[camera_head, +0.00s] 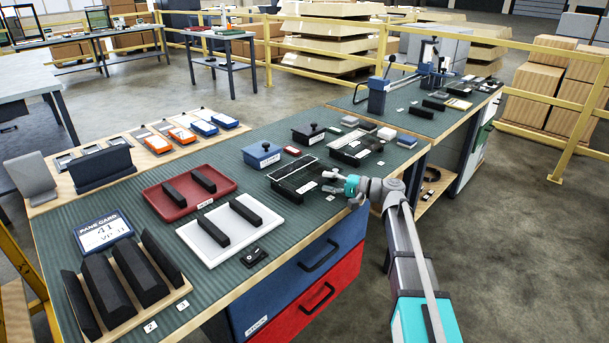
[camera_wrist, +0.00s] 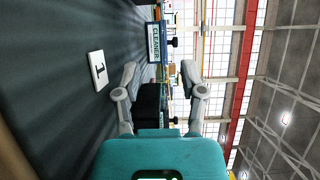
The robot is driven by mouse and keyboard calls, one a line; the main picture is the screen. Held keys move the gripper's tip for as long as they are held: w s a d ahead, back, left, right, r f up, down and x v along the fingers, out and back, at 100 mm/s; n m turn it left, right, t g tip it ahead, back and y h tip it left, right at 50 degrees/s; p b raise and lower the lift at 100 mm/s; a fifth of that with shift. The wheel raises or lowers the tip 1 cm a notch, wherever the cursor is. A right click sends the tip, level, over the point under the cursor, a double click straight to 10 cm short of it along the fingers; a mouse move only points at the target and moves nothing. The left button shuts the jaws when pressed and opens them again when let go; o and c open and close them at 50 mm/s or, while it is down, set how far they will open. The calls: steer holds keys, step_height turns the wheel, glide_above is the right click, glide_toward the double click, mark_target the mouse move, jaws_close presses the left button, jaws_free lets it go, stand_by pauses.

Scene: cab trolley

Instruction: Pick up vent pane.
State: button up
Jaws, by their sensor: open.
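I cannot pick out the vent pane for certain. A clear sheet may lie over the black holder (camera_head: 294,181) beside my gripper, but its edges are too faint to tell. My gripper (camera_head: 329,182) is over the right edge of the bench, close to that holder. In the wrist view my gripper (camera_wrist: 160,76) has its two fingers spread, with a dark block visible between and beyond them. Nothing is seen held. A pane card (camera_head: 104,233) reading 41 and what looks like VP-11 stands at the bench's left end.
A red tray (camera_head: 165,209) and a white tray (camera_head: 201,256) hold black bars. A black slotted rack (camera_head: 123,283) stands front left. A blue box (camera_head: 263,155) with a knob is behind my gripper; the wrist view shows a CLEANER label (camera_wrist: 154,42). Drawers (camera_head: 306,270) are below.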

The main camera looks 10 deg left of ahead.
mark_target(314, 178)
steer(key=shift+x, duration=2.15)
jaws_close()
